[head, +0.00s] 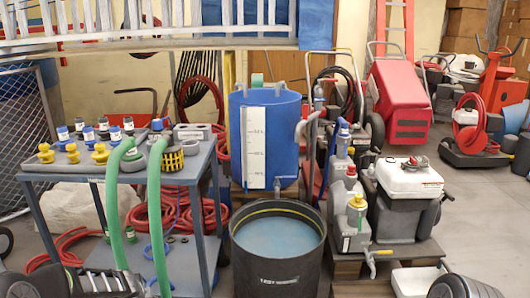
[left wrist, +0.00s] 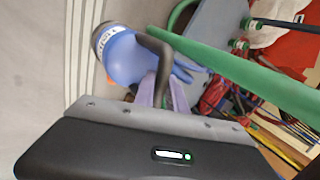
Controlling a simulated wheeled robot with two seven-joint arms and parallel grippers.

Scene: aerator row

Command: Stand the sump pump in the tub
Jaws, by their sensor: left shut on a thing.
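The tub (head: 321,262) is black, round and open, with bluish water inside and white lettering on its front. It stands on the floor at the middle bottom of the head view. In the left wrist view a sump pump (left wrist: 128,58) shows a rounded blue body, a labelled grey end band and a dark curved handle. My left gripper (left wrist: 165,92) is shut on the pump at the handle; its fingers are partly hidden. A green hose (left wrist: 235,65) runs past the handle; its join is unclear. The pump is not clearly visible in the head view.
A grey cart (head: 205,180) left of the tub carries yellow fittings, small jars and two units with green hoses (head: 160,220) hanging down. A blue tank (head: 275,125) stands behind the tub. A pallet (head: 385,268) with containers is close on its right. The tub's mouth is clear.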

